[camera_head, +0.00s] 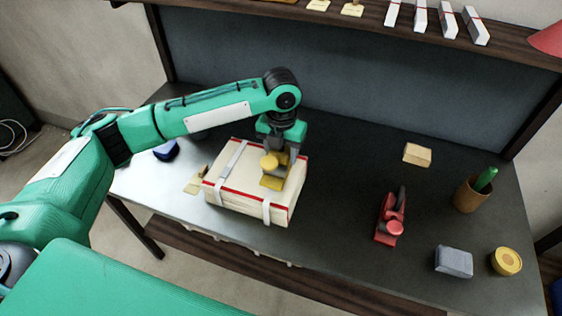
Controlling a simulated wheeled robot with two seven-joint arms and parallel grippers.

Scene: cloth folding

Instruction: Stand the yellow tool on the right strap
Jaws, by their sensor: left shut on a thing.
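A cream folded cloth bundle (230,194) with red edging lies on the dark table, left of the middle. Two pale straps cross it: the left strap (231,159) and the right strap (267,212). The yellow tool (271,182), with a round knob on top, is upright over the right part of the bundle, in line with the right strap. My left gripper (281,161) points down from above and is shut on the yellow tool. I cannot tell whether the tool's base touches the strap. The gripper and tool hide the strap's far part. My right gripper is out of view.
A red hand plane (389,222) stands right of the bundle. Further right are a grey block (454,262), a yellow round tin (506,261), a brown cup (468,197) and a tan block (417,154). A blue item (167,151) lies left.

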